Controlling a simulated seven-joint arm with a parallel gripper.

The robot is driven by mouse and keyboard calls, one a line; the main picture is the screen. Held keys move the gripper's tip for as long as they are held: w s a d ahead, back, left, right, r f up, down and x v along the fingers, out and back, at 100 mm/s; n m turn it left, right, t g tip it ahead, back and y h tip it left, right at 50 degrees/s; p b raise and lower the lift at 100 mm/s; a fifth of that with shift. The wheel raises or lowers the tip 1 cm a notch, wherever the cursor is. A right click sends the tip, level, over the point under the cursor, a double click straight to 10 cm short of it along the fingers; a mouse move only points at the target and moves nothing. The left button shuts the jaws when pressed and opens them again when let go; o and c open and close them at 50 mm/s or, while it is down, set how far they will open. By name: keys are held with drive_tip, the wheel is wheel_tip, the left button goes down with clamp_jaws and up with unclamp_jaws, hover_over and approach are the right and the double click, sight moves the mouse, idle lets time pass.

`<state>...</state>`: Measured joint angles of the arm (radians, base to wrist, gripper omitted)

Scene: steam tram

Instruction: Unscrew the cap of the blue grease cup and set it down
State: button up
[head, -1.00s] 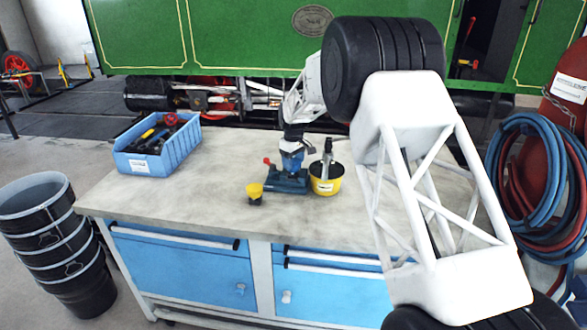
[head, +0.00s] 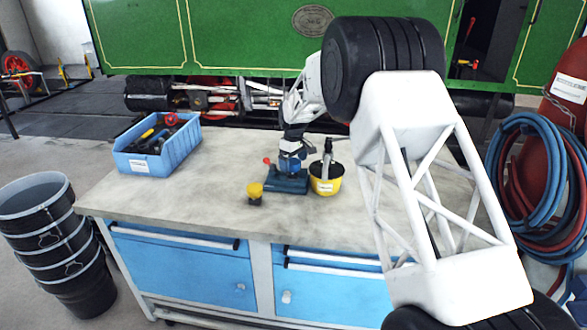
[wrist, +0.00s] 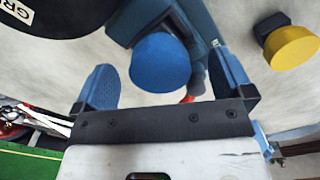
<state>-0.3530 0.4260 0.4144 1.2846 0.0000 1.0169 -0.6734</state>
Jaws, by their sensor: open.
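The blue grease cup's round blue cap (wrist: 160,62) faces the camera in the wrist view. My gripper (wrist: 165,85) is open, with one blue-padded finger on each side of the cap and a visible gap on both sides. In the head view my gripper (head: 291,156) points down over the blue fixture (head: 287,184) on the bench, and it largely hides the cup there. A second cup with a yellow cap (head: 255,188) stands on the bench left of the fixture. It also shows at the right in the wrist view (wrist: 292,47).
A red knob (head: 266,160) sticks up at the fixture's left. A blue crate (head: 160,160) of tools stands at the back left. The bench's front left (head: 170,205) is clear.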

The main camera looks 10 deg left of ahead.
drive_tip(key=shift+r, duration=0.1)
drive_tip(key=shift+r, duration=2.4)
drive_tip(key=c, duration=0.4)
drive_tip(key=shift+r, duration=1.95)
drive_tip(key=shift+f, duration=0.1)
drive_tip(key=shift+f, duration=1.65)
drive_tip(key=shift+m, duration=0.6)
